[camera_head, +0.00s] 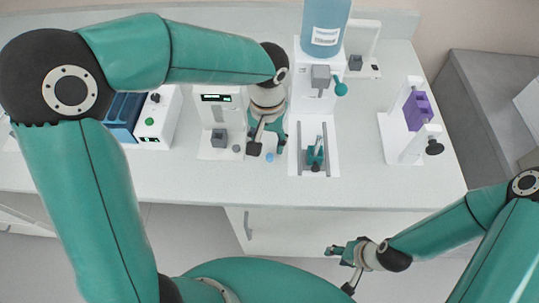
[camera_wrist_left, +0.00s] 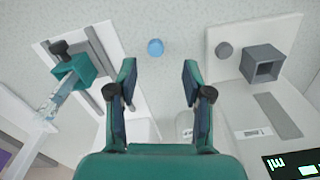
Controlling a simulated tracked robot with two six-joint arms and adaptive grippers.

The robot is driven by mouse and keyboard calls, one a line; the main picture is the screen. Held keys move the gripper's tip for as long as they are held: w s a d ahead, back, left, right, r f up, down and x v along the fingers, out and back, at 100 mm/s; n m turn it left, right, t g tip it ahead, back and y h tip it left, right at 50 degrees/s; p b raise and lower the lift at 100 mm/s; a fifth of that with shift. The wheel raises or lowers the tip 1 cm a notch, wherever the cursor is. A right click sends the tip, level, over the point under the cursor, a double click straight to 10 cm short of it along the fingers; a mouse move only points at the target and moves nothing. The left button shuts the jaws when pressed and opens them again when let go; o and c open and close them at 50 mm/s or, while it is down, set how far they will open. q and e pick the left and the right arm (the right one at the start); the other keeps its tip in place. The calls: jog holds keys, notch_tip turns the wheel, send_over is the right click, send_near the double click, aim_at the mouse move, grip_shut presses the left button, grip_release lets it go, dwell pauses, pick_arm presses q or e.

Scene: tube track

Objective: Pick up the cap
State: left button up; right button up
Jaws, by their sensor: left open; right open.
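The cap is a small blue disc (camera_head: 270,157) lying on the white worktop near its front edge. In the left wrist view the blue cap (camera_wrist_left: 155,47) lies on the speckled surface, beyond and between my fingertips. My left gripper (camera_head: 267,150) is open and empty above the worktop, right by the cap in the head view. Its two fingers (camera_wrist_left: 160,80) are spread apart with nothing between them. My right gripper (camera_head: 347,262) is open and empty, low at the right, in front of the worktop edge.
A white device with a grey square socket (camera_wrist_left: 262,62) stands beside the cap. A railed fixture with a teal clamp (camera_head: 316,155) is on the other side, below a blue bottle (camera_head: 325,28). A purple block on a white stand (camera_head: 417,110) is farther right. The worktop front (camera_head: 360,185) is clear.

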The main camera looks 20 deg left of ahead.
aim_at(270, 156)
pick_arm(q)
jog(key=f, duration=0.3)
jog(key=f+p, duration=0.1)
jog(key=f, duration=0.1)
jog(key=shift+d, duration=0.3)
jog(key=shift+c, duration=0.3)
jog(key=c, duration=0.7)
